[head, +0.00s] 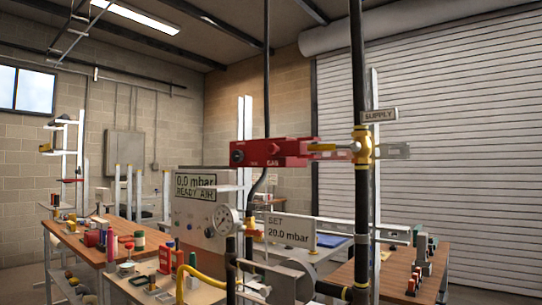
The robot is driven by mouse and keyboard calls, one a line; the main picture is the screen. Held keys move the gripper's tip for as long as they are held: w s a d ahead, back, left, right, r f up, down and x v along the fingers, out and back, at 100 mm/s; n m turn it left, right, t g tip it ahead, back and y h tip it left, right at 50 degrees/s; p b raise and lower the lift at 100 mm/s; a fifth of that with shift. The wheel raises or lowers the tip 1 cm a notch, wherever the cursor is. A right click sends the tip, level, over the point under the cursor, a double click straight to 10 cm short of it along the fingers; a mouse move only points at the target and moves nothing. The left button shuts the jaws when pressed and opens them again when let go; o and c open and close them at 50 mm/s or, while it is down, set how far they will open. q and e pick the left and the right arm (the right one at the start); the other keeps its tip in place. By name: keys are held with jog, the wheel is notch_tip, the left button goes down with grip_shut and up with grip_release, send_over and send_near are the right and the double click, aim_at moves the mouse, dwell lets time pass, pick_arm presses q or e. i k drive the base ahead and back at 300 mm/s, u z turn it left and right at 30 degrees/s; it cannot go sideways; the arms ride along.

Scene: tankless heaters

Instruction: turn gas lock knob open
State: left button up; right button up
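A red lock housing (285,160) marked GAS is at mid-height in the centre of the head view. A small dark round knob (238,156) is on its left end; its marking is too small to read. The housing's right end reaches a yellow valve handle (322,147) beside a brass valve body (362,146) on a black vertical pipe (361,80). A pale grey bar (395,151) sticks out to the right of the valve. Neither of my grippers can be made out in this view.
A grey unit (205,215) reading 0.0 mbar, with a gauge (227,221) and yellow hose, stands below the housing. A sign (288,230) reads SET 20.0 mbar. A left workbench (88,240) is cluttered; a right bench (390,275) holds parts. Pipes cross the foreground.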

aim_at(237, 155)
jog(key=k, duration=0.55)
jog(key=u, duration=0.75)
jog(key=i, duration=1.25)
jog(key=u, duration=0.2)
